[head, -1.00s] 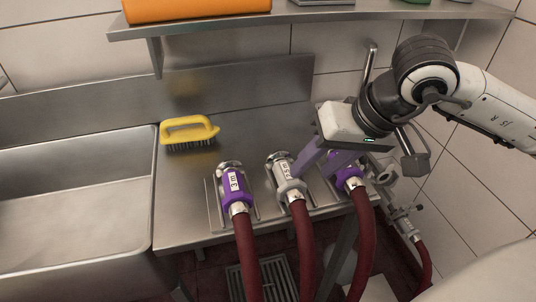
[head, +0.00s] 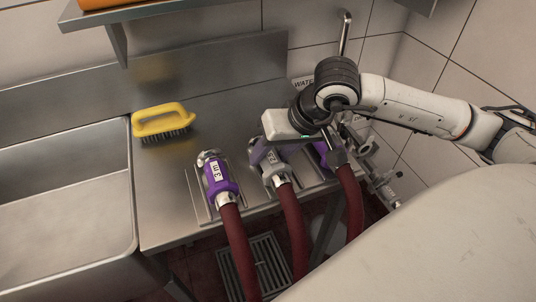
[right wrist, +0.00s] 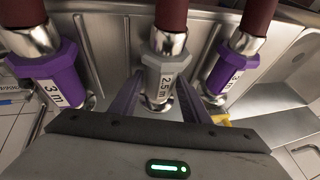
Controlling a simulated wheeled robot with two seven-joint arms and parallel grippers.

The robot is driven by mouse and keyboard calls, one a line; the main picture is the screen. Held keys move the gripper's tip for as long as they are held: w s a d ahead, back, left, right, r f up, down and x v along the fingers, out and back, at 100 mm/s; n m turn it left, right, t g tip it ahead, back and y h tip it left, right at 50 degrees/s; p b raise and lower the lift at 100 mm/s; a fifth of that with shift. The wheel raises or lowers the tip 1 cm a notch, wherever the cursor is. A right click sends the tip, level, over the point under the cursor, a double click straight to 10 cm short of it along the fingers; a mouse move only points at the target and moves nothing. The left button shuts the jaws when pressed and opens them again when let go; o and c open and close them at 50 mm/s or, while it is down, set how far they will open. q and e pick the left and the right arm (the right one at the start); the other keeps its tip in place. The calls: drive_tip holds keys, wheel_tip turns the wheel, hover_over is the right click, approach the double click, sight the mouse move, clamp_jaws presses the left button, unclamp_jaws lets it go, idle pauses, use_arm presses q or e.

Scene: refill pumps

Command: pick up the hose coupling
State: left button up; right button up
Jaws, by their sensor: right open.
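Three hose couplings lie in a row on the steel counter, each with a dark red hose. The left purple coupling (head: 217,178), labelled 3 m, also shows in the right wrist view (right wrist: 228,70). The grey middle coupling (head: 276,175) appears labelled 2.5 m in the right wrist view (right wrist: 164,78). The right purple coupling (head: 323,152) is partly hidden by my arm in the head view; it is clear in the wrist view (right wrist: 52,82). My right gripper (right wrist: 163,98) is open, its fingers on either side of the grey coupling; contact cannot be told. My left gripper is not in view.
A yellow brush (head: 162,120) lies on the counter (head: 170,205) behind the couplings. A steel sink (head: 65,215) is at the left. A shelf (head: 150,20) overhangs the back. Pipe fittings (head: 385,183) stand at the right, near my arm.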

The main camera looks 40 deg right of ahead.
drive_tip(key=shift+w+f, duration=0.1)
drive_tip(key=shift+f, duration=0.15)
drive_tip(key=c, duration=1)
drive_tip(key=shift+r, duration=0.1)
clamp_jaws()
drive_tip(key=shift+w+r, duration=0.1)
